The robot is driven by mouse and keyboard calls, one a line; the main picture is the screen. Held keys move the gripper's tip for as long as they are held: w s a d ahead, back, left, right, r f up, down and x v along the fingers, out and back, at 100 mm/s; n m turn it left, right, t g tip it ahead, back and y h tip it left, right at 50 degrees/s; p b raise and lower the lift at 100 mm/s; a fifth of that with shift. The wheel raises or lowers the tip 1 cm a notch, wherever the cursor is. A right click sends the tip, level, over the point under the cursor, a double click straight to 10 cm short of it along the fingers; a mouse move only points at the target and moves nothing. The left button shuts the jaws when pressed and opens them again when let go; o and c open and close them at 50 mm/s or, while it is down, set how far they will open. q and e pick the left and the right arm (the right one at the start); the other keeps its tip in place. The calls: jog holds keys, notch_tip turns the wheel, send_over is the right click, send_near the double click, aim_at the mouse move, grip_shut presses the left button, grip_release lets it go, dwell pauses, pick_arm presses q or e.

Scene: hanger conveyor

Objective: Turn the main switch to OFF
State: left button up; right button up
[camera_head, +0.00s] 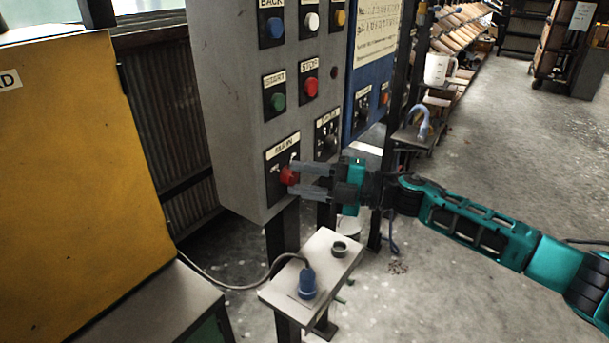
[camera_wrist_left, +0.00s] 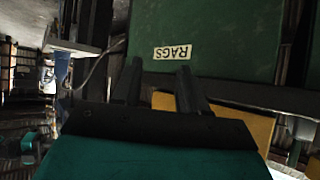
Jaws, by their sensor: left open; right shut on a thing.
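The main switch (camera_head: 287,176) is a red knob on a black plate under a "MAIN" label, low on the grey control panel (camera_head: 228,120). My right gripper (camera_head: 296,178) reaches in from the right, with its grey fingers at the red knob, shut on it. The fingers partly hide the plate, and I cannot read which way the knob points. My left gripper (camera_wrist_left: 158,82) is open and empty in the left wrist view, in front of a green box labelled "RAGS" (camera_wrist_left: 215,30). The left gripper does not show in the head view.
Above the main switch are a green START button (camera_head: 278,101), a red STOP button (camera_head: 311,86) and a black selector (camera_head: 329,140). A small shelf (camera_head: 330,262) with a blue plug (camera_head: 307,282) stands below. A yellow cabinet (camera_head: 80,190) fills the left side.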

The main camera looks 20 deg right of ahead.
jog(key=shift+f, duration=0.1)
dwell(0.4)
jog(key=o, duration=1)
jog(key=shift+r+b+v, duration=0.15)
jog(key=shift+b+v, duration=0.4)
jog(key=shift+v, duration=2.7)
jog(key=shift+r+b+v, duration=0.1)
jog(key=shift+b+v, duration=0.4)
jog(key=shift+v, duration=2.7)
